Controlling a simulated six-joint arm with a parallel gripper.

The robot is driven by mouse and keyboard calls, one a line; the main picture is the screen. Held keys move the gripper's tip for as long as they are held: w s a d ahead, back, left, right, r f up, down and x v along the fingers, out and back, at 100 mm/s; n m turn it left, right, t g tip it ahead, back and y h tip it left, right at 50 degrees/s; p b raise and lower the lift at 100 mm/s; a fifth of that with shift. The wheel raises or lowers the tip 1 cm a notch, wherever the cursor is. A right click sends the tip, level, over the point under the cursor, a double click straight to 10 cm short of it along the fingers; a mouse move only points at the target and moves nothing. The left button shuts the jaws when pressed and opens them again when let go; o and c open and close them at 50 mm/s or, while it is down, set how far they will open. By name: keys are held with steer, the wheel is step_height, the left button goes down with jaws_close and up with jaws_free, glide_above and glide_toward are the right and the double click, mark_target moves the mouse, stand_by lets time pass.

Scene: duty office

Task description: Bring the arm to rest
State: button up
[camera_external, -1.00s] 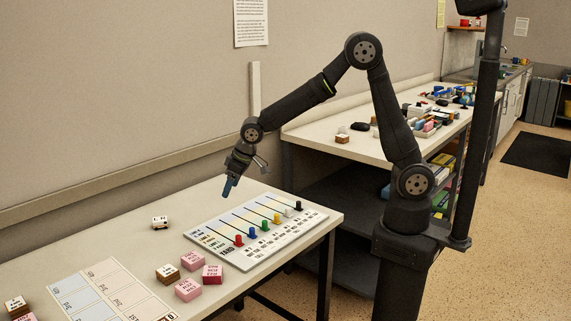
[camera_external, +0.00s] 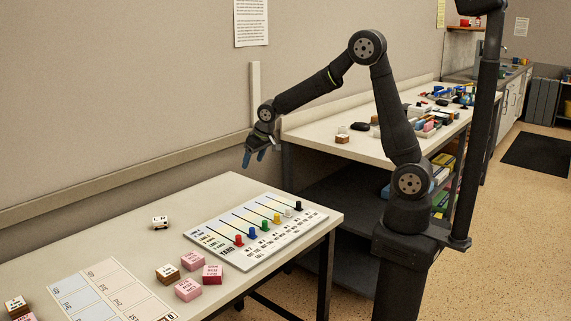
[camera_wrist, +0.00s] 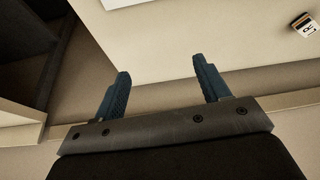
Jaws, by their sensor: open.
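My gripper (camera_external: 254,158) hangs above the back edge of the near table (camera_external: 195,200), near the wall, with its blue fingers pointing down. In the wrist view my gripper (camera_wrist: 160,90) shows its two blue fingers wide apart with nothing between them. My arm is raised and bent, reaching left from its column. Nothing touches the gripper.
A white board (camera_external: 255,230) with a row of coloured knobs lies on the near table. Pink blocks (camera_external: 188,289), brown-and-white blocks (camera_external: 167,273), a white block (camera_external: 160,222) and a paper grid (camera_external: 105,292) lie nearby. A cluttered second table (camera_external: 360,150) stands behind my arm.

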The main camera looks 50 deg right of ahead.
steer(key=w+d+m, duration=0.1)
steer(key=d+m, duration=0.1)
steer(key=d, duration=0.8)
steer(key=shift+w+d+r+h, duration=0.3)
steer(key=shift+r+h, duration=0.1)
steer(key=shift+r, duration=0.05)
